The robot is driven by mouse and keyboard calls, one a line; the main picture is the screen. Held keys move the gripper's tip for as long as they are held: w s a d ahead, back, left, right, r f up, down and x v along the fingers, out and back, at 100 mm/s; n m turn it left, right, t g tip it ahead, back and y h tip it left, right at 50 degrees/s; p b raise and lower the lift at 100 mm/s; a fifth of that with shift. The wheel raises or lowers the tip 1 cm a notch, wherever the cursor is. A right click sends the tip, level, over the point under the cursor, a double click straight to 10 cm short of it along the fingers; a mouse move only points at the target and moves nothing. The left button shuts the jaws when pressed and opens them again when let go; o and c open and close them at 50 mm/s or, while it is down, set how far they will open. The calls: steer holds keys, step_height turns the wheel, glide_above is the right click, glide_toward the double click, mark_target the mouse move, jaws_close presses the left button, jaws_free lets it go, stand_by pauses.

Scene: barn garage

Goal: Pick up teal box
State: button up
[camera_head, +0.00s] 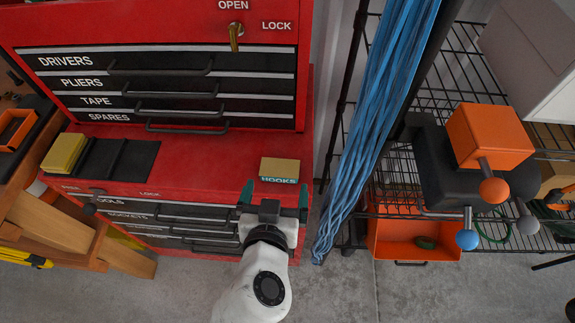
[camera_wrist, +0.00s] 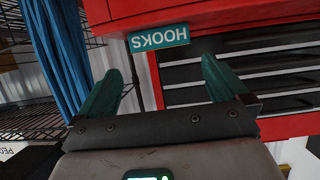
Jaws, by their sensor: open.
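The teal box (camera_head: 280,167) sits on the red ledge of the tool chest, close to its front edge. In the head view its tan top shows, with a teal front strip lettered HOOKS. In the wrist view the teal front of the box (camera_wrist: 158,39) shows with the lettering upside down. My gripper (camera_head: 275,193) is open, with its two teal fingers spread in front of the box. In the wrist view the box lies beyond the fingertips of my gripper (camera_wrist: 162,67), between their lines, with nothing held.
The red tool chest (camera_head: 200,170) has labelled drawers with protruding handles. A yellow box (camera_head: 64,153) sits at the ledge's left end. Blue cables (camera_head: 375,130) hang to the right, beside a wire rack holding an orange bin (camera_head: 400,240).

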mark_target(279, 172)
steer(key=shift+f+p+x, duration=0.15)
steer(key=shift+p+x, duration=0.3)
steer(key=shift+x, duration=1.5)
steer(key=shift+f+p+x, duration=0.15)
steer(key=shift+p+x, duration=0.25)
steer(key=shift+x, duration=1.6)
steer(key=shift+s+a, duration=0.15)
steer(key=c, duration=0.7)
steer(key=shift+r, duration=0.1)
